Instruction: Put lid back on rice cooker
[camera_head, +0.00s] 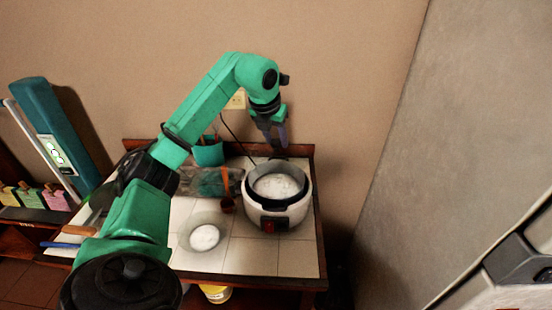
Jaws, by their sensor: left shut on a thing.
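The rice cooker (289,216), white with a dark rim and a red switch on its front, stands on the tiled worktop near its right edge. Its top looks open and white rice (277,186) shows inside. My left gripper (277,146) points down just behind the cooker, near the worktop's back edge. It is shut on a small dark part that seems to be the lid's handle; the rest of the lid is hard to make out. My right gripper is not in view.
A clear bowl with white contents (204,237) stands left of the cooker on the tiled worktop (250,258). A large grey panel (455,130) rises at the right.

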